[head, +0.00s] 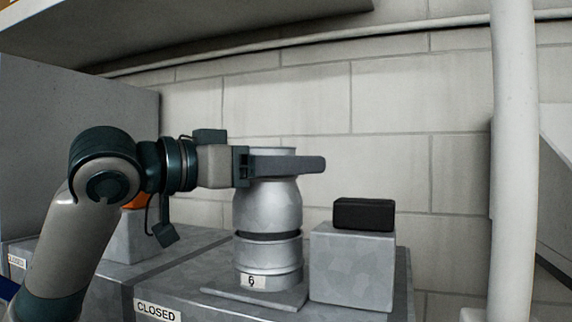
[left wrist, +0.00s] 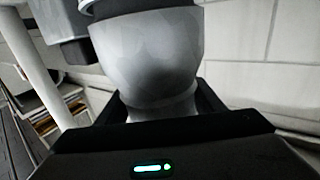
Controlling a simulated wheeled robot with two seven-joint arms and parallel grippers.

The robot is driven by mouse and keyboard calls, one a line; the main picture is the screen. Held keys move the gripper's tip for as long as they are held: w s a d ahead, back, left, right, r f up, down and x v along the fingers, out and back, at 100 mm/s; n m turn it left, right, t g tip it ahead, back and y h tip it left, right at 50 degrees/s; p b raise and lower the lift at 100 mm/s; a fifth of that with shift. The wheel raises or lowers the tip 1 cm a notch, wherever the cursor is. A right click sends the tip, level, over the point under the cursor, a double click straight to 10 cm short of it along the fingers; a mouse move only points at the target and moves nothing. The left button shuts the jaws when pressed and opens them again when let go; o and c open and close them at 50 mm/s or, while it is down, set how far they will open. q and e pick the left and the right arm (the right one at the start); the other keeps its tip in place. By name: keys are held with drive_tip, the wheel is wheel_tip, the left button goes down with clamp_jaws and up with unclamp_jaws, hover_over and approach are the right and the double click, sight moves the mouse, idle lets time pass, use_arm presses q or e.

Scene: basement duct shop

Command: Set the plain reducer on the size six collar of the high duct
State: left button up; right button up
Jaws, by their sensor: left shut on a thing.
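The plain reducer (head: 266,207) is a silver, upright piece with a narrow top and a wider lower body. My left gripper (head: 288,165) is shut around its narrow neck from the left. The reducer is directly above the size six collar (head: 268,261), a silver ring with a "6" label on the high duct (head: 200,305). A dark band lies between them; I cannot tell whether it is a gap or part of the collar. In the left wrist view the reducer (left wrist: 148,50) fills the middle, its neck between the dark jaws. My right gripper is not in view.
A grey metal block (head: 352,265) with a black box (head: 364,214) on top stands close to the right of the collar. A "CLOSED" label (head: 158,311) is on the duct's front. A white vertical pipe (head: 514,160) stands further right. A block wall is behind.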

use_arm(q)
drive_tip(key=shift+f+b, duration=0.4)
drive_tip(key=shift+f, duration=0.2)
drive_tip(key=o, duration=1.3)
drive_tip(key=shift+b+v, duration=0.6)
drive_tip(key=shift+v, duration=5)
drive_tip(key=shift+w+r, duration=0.1)
